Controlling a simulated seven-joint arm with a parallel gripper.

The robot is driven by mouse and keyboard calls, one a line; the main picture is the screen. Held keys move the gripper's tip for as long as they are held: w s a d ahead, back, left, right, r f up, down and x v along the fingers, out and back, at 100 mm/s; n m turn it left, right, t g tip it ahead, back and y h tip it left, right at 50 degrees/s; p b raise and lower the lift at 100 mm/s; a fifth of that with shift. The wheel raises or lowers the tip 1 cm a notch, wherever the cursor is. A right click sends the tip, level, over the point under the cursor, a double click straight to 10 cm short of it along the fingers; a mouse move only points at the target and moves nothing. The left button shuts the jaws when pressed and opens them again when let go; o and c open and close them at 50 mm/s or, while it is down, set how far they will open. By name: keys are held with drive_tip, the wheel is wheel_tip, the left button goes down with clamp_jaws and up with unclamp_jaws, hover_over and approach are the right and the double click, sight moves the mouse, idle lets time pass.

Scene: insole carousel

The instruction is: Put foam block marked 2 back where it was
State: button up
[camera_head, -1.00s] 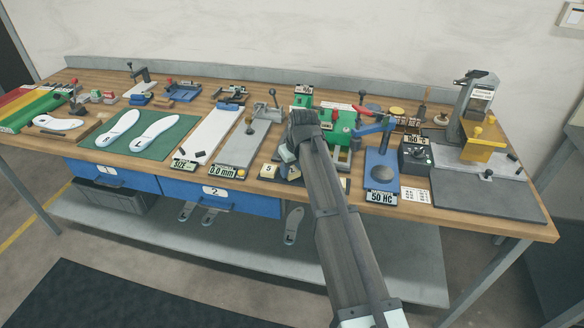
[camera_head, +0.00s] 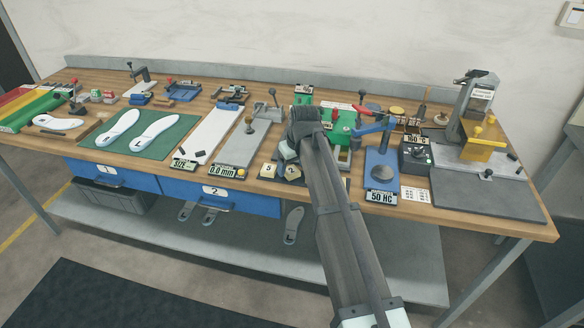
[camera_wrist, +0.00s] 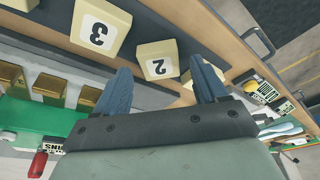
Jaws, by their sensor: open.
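The foam block marked 2 (camera_head: 292,172) is a pale yellow block near the bench's front edge. In the wrist view the block (camera_wrist: 160,62) rests on a dark slab, its numeral facing up. My gripper (camera_head: 287,152) is just above it in the head view. In the wrist view my gripper (camera_wrist: 161,68) is open, its two blue fingers apart with the block ahead of and between the tips. I see no finger closed on it. A larger-looking block marked 3 (camera_wrist: 100,28) lies left of it in the wrist view.
Another block, seemingly marked 5 (camera_head: 267,170), lies left of block 2. A green fixture (camera_head: 341,125) stands behind my gripper, and a blue press marked 50 HC (camera_head: 380,170) stands to the right. The bench's front edge and drawers (camera_head: 222,198) are close by.

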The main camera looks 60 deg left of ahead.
drive_tip(key=v, duration=1)
drive_tip(key=shift+r, duration=0.4)
drive_tip(key=shift+d, duration=0.1)
